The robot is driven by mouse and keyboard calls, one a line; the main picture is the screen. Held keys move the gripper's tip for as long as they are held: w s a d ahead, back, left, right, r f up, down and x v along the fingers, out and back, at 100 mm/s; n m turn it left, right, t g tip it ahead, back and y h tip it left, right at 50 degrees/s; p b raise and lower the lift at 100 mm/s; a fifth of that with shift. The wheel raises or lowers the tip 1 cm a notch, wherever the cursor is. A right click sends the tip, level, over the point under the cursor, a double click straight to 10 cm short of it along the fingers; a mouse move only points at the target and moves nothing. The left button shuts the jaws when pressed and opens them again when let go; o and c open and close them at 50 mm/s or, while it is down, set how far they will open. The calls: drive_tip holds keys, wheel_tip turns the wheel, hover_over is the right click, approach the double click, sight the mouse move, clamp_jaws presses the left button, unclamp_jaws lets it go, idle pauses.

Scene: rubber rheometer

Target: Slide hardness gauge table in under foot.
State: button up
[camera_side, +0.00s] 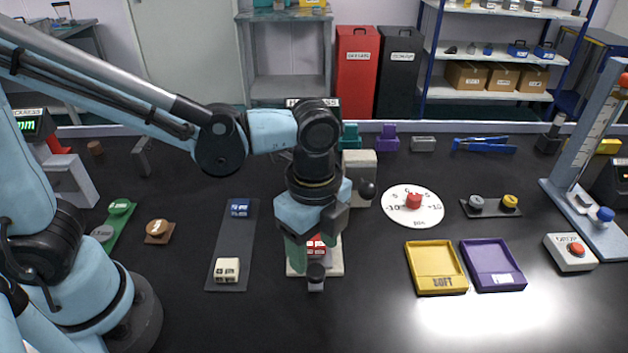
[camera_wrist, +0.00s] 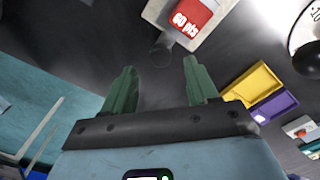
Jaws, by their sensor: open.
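The hardness gauge (camera_side: 360,165) stands behind my gripper, partly hidden by it; its foot cannot be made out. A red block marked 60 pts sits on its pale table (camera_side: 334,268), and both show in the wrist view, the block (camera_wrist: 193,14) and the table (camera_wrist: 154,12). My gripper (camera_side: 314,254) points down over the table's near side. Its green fingers (camera_wrist: 159,66) are open, with the knob seen between and beyond their tips.
A grey strip (camera_side: 232,245) with two blocks lies left. A round dial (camera_side: 427,216) stands right, with a yellow tray (camera_side: 436,264) and a purple tray (camera_side: 493,264) before it. The bench in front of the knob is clear.

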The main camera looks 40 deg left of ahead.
sight(314, 269)
drive_tip(key=shift+f, duration=2.25)
clamp_jaws()
